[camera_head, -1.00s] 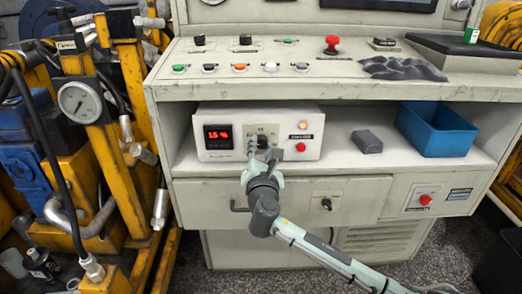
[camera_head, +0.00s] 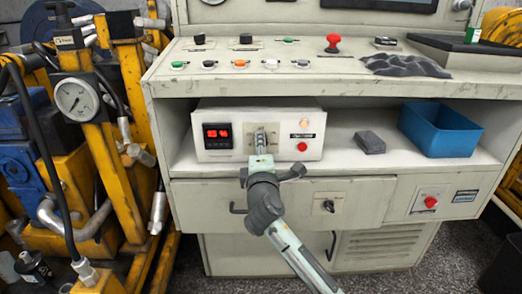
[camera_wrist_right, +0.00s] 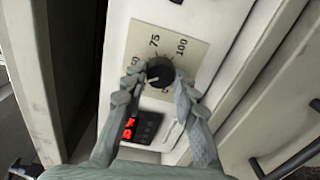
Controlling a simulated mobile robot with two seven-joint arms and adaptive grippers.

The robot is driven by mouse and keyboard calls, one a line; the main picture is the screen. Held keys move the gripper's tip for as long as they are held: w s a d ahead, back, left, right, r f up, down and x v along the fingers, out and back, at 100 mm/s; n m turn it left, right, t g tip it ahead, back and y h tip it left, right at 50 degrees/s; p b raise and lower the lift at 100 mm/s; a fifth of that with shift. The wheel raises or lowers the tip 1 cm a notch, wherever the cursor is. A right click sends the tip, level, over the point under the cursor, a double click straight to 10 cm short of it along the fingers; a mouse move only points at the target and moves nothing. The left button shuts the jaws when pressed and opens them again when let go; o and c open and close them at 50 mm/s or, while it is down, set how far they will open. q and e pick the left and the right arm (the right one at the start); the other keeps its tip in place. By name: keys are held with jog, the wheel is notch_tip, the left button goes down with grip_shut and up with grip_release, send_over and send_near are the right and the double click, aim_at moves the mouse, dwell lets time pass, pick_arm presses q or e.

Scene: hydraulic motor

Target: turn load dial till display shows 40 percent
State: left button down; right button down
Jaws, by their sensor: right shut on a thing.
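The load dial is a black knob (camera_wrist_right: 160,72) on a beige scale plate (camera_wrist_right: 190,48) marked 75 and 100. My right gripper (camera_wrist_right: 156,82) has a finger on each side of the knob and is shut on it. In the head view my right gripper (camera_head: 261,147) covers the knob, in front of the white control box (camera_head: 285,125). The display (camera_head: 217,135) on the box's left side is lit red, but its digits are too small to read surely. The wrist view also shows the red display (camera_wrist_right: 143,126), tilted and partly cut by a finger. My left gripper is not in view.
A dark block (camera_head: 369,142) and a blue bin (camera_head: 440,129) stand farther right on the shelf. A drawer front with a handle is below.

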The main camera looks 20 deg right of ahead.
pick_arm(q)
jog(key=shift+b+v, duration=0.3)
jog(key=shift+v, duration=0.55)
pick_arm(e)
jog(key=shift+m, duration=0.9)
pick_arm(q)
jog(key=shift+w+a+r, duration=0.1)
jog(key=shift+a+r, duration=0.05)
pick_arm(e)
jog(key=c, duration=1.2)
grip_release()
jog(key=shift+s, duration=0.1)
jog(key=v, duration=1.2)
